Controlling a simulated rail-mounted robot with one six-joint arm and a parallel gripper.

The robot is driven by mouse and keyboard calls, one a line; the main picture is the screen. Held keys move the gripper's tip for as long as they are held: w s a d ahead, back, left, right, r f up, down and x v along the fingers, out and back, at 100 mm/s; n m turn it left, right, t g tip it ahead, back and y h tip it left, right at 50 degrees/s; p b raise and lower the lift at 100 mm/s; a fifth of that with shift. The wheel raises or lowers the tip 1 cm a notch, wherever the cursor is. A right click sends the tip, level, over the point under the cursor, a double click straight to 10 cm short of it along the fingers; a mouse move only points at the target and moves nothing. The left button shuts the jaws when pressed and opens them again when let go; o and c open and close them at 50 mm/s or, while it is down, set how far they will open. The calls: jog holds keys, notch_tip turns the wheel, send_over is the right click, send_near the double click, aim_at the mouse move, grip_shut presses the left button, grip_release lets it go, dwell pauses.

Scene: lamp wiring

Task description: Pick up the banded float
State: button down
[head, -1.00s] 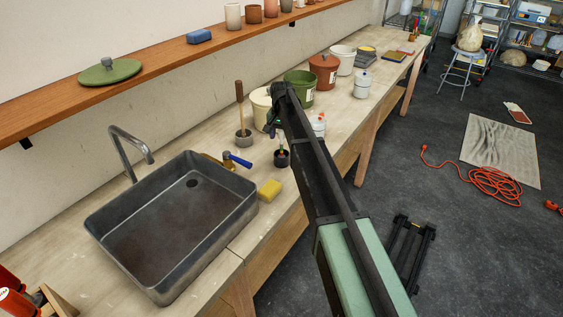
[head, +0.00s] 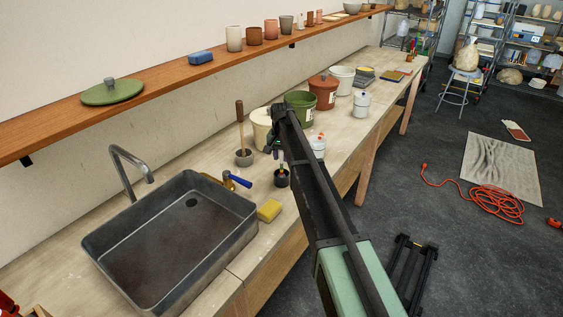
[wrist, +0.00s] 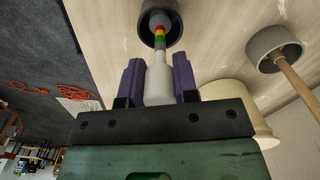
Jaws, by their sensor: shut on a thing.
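In the head view the bands show small just above the dark cup (head: 281,180), and my gripper (head: 274,149) is partly hidden by my arm.
A wooden-handled tool stands in a grey holder (head: 244,158). A cream bucket (head: 260,128) and a green bucket (head: 299,101) stand behind. A white bottle (head: 318,146) is right of my arm.

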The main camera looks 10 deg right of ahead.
notch_tip(320, 180, up, 20)
jog(key=p, duration=1.9)
jog(key=shift+f, duration=0.1)
